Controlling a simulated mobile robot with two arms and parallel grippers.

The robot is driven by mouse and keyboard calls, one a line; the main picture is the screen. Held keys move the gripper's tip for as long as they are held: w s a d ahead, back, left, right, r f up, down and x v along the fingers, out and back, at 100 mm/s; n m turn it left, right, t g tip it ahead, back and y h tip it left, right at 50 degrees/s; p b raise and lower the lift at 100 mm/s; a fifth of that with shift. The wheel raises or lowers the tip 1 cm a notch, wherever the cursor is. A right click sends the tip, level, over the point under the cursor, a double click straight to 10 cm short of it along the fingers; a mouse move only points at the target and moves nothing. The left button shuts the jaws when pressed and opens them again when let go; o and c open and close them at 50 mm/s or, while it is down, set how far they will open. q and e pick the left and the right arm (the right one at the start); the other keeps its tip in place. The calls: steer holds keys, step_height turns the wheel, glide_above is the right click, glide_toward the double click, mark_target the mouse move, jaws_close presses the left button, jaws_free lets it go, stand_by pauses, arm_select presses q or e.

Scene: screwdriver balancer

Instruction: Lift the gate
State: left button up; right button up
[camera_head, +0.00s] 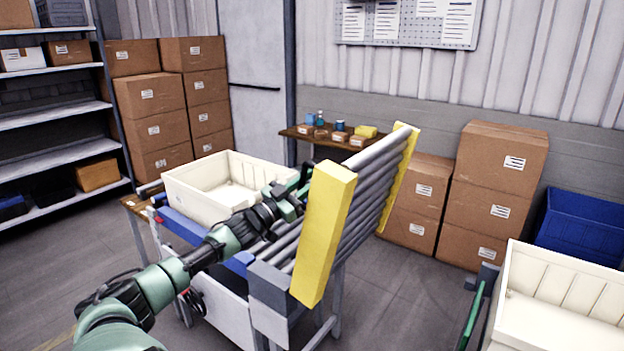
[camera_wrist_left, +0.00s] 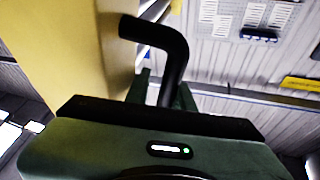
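The gate is a raised, tilted section of grey rollers (camera_head: 372,178) between two yellow side rails; the near rail (camera_head: 323,235) faces me. In the left wrist view the yellow rail (camera_wrist_left: 75,50) fills the upper left, and a bent black handle (camera_wrist_left: 170,45) comes out of it. My left gripper (camera_head: 302,180) is beside the rail's far left side, partly hidden behind it. In the left wrist view its dark green fingers (camera_wrist_left: 163,95) stand on both sides of the handle and appear shut on it. My right gripper is not clearly seen.
A cream crate (camera_head: 180,190) sits on the conveyor left of the gate. Another cream crate (camera_head: 560,325) is at the lower right. Cardboard boxes (camera_head: 503,155) are stacked behind the gate, by a blue bin (camera_head: 580,228). A shelf rack (camera_head: 60,118) stands at the left.

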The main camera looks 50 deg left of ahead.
arm_select(q)
steer(key=shift+s, duration=0.1)
stand_by(0.3)
steer(key=shift+b+v, duration=0.5)
steer(key=shift+v, duration=3.4)
steer(key=shift+a+f, duration=0.1)
steer(key=shift+a, duration=0.05)
